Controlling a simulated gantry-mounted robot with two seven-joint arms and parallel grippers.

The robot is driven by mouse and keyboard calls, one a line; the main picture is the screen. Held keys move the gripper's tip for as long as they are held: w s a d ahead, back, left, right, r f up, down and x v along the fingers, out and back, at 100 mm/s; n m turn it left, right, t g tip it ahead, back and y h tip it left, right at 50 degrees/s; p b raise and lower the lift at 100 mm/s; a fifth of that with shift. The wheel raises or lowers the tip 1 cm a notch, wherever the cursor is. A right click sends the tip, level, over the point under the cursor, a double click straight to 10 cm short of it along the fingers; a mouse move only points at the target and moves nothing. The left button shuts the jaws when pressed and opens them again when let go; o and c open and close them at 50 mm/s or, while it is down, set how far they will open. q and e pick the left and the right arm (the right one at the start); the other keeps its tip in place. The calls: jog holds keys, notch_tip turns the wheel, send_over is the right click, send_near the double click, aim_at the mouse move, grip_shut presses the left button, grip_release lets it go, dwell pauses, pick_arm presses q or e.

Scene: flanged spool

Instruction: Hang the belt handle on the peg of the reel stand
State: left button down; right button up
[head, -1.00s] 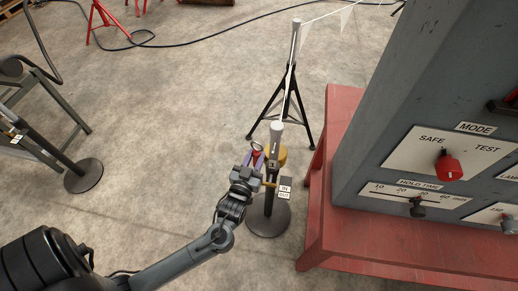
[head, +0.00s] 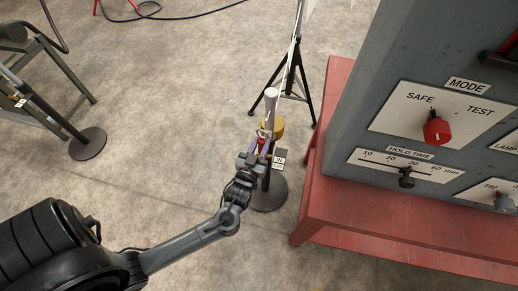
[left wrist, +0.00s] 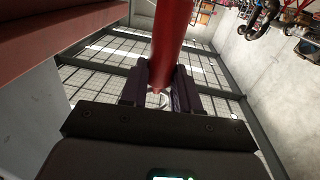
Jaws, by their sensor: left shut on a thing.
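The reel stand is a grey post (head: 271,104) on a dark round base (head: 269,196), with a yellow spool (head: 277,127) near its top. My left gripper (head: 262,150) is just left of the post, below the spool. It is shut on the red belt handle (head: 262,141), whose pale metal ring stands up beside the spool. In the left wrist view the red handle (left wrist: 173,42) rises from between the dark purple fingers (left wrist: 160,86), with a bit of pale metal ring there. I cannot make out the peg, or whether the ring touches the stand. My right gripper is not in view.
A red bench (head: 338,213) with a grey control cabinet (head: 355,125) stands close on the right. A small black-and-white sign (head: 279,158) is on the post. A black tripod (head: 291,80) stands behind. Another post base (head: 88,143) is at left. The floor between is clear.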

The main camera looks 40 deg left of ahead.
pick_arm(q)
jog(key=shift+w+a+f+b, duration=0.1)
jog(key=shift+w+a+b, duration=0.2)
jog(key=shift+w+a, duration=0.15)
jog(key=shift+b+x, duration=0.5)
jog(key=shift+x, duration=0.25)
jog(key=shift+f+b+x, duration=0.2)
jog(key=shift+b+x, duration=1.2)
jog(key=shift+x, duration=0.8)
jog(key=shift+w+a+f, duration=0.25)
jog(key=shift+w+a, duration=0.15)
jog(key=shift+w+f, duration=0.1)
jog(key=shift+f, duration=0.05)
jog(key=c, duration=0.7)
grip_release()
jog(key=shift+c, duration=0.2)
